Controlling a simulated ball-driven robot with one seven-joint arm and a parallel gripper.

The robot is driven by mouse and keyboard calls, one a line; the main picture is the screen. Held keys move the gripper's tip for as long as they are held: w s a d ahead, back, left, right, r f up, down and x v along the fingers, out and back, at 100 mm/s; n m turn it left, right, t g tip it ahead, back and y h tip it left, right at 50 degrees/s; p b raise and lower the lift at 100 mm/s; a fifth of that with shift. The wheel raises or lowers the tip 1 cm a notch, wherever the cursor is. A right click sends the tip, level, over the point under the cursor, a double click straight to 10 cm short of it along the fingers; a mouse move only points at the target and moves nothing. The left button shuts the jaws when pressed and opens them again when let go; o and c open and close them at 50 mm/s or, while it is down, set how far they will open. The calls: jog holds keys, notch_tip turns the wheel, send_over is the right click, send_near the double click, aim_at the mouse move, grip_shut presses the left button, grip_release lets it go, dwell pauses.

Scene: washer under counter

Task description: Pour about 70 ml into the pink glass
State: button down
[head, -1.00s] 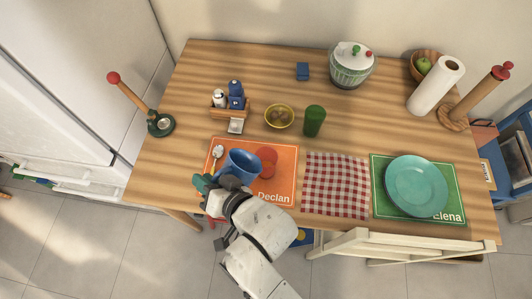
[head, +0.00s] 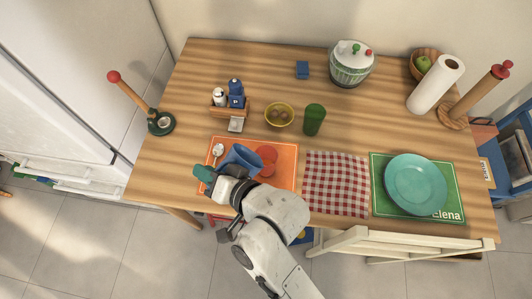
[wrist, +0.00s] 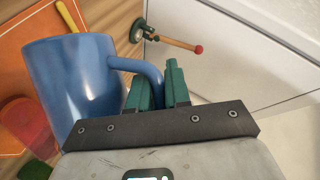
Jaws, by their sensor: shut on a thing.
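A blue jug (head: 243,158) is held by its handle in my gripper (head: 205,181) over the orange placemat and is tilted to the right. In the wrist view the jug (wrist: 75,80) fills the left, with its handle between the green fingers of my gripper (wrist: 160,85). The pink glass (head: 266,155), reddish and see-through, stands on the orange placemat (head: 286,178) just right of the jug. It also shows at the left edge of the wrist view (wrist: 25,130). The liquid and the level in the glass cannot be made out.
A spoon (head: 217,151) lies at the mat's left. Behind are a yellow bowl (head: 279,115), a green glass (head: 314,120) and a wooden caddy (head: 236,108). To the right are a checked cloth (head: 336,184) and a teal plate (head: 416,185). The table's back middle is mostly clear.

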jog(key=shift+w+d+r+m+y, duration=0.15)
jog(key=shift+w+r+m, duration=0.1)
jog(key=shift+r, duration=0.2)
jog(key=shift+w+d+r+m+y, duration=0.15)
jog(key=shift+r+m, duration=0.1)
jog(key=shift+r, duration=0.2)
dwell(1.5)
jog(key=shift+s+a+f+n+t+h, duration=0.1)
jog(key=shift+s+a+f+n+h, duration=0.2)
jog(key=shift+f, duration=0.35)
jog(key=shift+s+a+f+n+t+h, duration=0.1)
jog(key=shift+s+a+f+n, duration=0.1)
jog(key=shift+f+n, duration=0.35)
jog(key=shift+s+a+f+n+t+h, duration=0.15)
jog(key=shift+s+f+n+h, duration=0.1)
jog(key=shift+f, duration=0.5)
jog(key=shift+s+a+f+n+h+b, duration=0.15)
jog(key=shift+f+n+b, duration=0.1)
jog(key=shift+f, duration=0.2)
jog(key=shift+s+a+f+n+h+b, duration=0.1)
jog(key=shift+s+f+n+b, duration=0.1)
jog(key=shift+f, duration=0.25)
jog(key=shift+s+a+f+n+t, duration=0.2)
jog(key=shift+a+f+n+t, duration=0.05)
jog(key=shift+f, duration=0.2)
jog(key=shift+b, duration=0.3)
